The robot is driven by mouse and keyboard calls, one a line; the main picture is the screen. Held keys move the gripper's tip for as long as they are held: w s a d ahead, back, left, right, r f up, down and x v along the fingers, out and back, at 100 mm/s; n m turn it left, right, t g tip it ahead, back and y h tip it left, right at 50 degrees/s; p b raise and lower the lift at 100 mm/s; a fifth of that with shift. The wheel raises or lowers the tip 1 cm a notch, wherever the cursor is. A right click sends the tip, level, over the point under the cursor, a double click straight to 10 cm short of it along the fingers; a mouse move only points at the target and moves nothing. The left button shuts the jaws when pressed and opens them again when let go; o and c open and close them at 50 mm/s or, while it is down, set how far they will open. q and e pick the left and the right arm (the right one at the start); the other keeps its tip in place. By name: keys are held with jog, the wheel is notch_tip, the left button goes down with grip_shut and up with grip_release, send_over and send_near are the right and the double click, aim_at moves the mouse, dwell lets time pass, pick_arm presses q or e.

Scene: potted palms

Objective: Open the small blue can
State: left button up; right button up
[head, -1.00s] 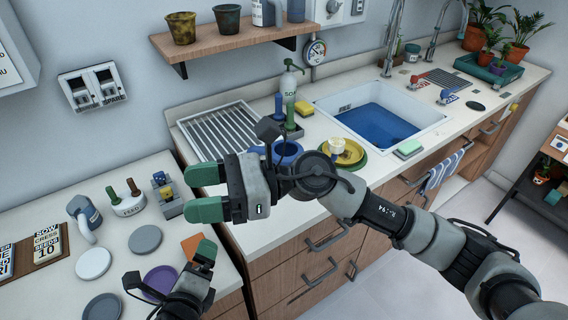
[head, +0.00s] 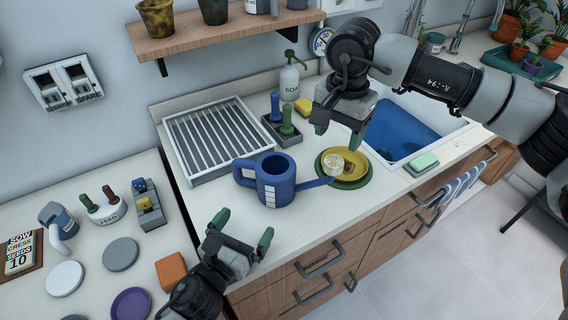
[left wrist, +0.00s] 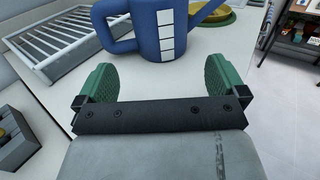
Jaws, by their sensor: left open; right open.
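A blue watering can (head: 278,184) with a side handle, a long spout and a strip of white squares stands upright on the counter. Its round top shows a dark inside. In the left wrist view the can (left wrist: 143,30) is beyond my fingers, its top cut off. My left gripper (head: 243,228) is open and empty in front of the can, not touching it. My right gripper (head: 338,138) is open, pointing down above and behind the yellow dish (head: 352,171). A small cream round piece (head: 333,163) lies in that dish, near the spout tip.
The dish sits on a green plate (head: 368,180). The blue sink (head: 399,132) is at right. The left table holds discs, an orange block (head: 171,271) and a blue-grey jug (head: 58,220).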

aim_at(267, 193)
pick_arm(q)
jog(key=shift+w+d+r, duration=0.1)
jog(key=shift+w+d, duration=0.1)
jog(key=shift+w, duration=0.15)
pick_arm(e)
jog(key=shift+r, duration=0.2)
pick_arm(q)
jog(key=x, duration=1)
